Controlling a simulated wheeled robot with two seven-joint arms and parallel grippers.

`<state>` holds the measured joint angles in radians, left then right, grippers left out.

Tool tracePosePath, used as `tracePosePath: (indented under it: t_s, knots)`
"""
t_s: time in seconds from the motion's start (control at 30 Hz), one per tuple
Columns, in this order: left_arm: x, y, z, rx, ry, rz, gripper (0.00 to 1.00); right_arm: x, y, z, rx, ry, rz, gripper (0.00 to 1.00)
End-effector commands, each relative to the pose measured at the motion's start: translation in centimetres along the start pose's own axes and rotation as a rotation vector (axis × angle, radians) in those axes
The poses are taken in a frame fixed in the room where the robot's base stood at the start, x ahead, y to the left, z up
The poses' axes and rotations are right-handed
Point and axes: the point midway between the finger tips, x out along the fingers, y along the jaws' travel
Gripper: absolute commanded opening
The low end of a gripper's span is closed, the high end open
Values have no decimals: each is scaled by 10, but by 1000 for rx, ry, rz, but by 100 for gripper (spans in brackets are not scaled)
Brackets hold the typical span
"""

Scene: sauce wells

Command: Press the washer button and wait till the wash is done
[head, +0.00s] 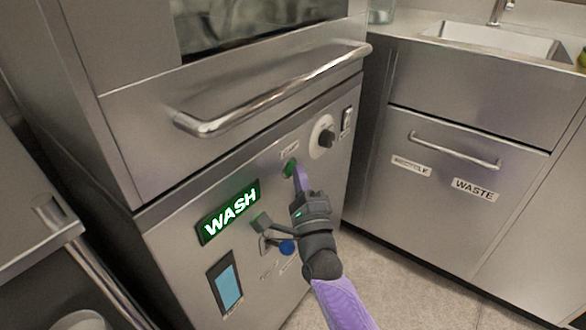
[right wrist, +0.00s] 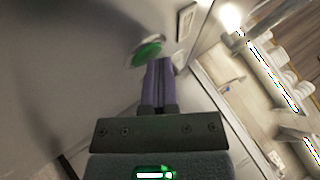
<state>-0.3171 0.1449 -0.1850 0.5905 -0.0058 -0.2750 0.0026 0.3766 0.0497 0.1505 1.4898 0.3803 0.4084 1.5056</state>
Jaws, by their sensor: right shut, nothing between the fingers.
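The washer (head: 170,205) is a steel machine with a long bar handle (head: 270,92) across its door. Its display (head: 229,212) is lit green and reads "WASH". The green round button (head: 289,167) is on the front panel, right of the display; it also shows in the right wrist view (right wrist: 147,52). My right gripper (head: 299,172) is shut and empty, with its purple fingertips right at the button. In the right wrist view the fingertips (right wrist: 157,64) are just below the button; I cannot tell whether they touch it. My left gripper is not in view.
A black knob (head: 327,138) and a switch (head: 346,120) sit right of the button. A blue knob (head: 287,247) and a light-blue window (head: 228,287) are lower. A cabinet labelled "WASTE" (head: 474,189) and a sink (head: 495,42) stand to the right. Floor is clear between.

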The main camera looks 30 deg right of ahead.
Motion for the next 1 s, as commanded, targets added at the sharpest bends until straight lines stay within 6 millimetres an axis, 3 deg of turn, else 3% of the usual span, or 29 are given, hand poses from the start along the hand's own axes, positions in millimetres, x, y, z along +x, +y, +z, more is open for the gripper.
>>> tracePosePath:
  t_s: [0.63,1.0]
  knots:
    - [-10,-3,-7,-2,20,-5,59,-14,-11,-10,-1,0,1,0]
    - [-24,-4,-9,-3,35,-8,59,-39,-30,-28,-1,0,0,0]
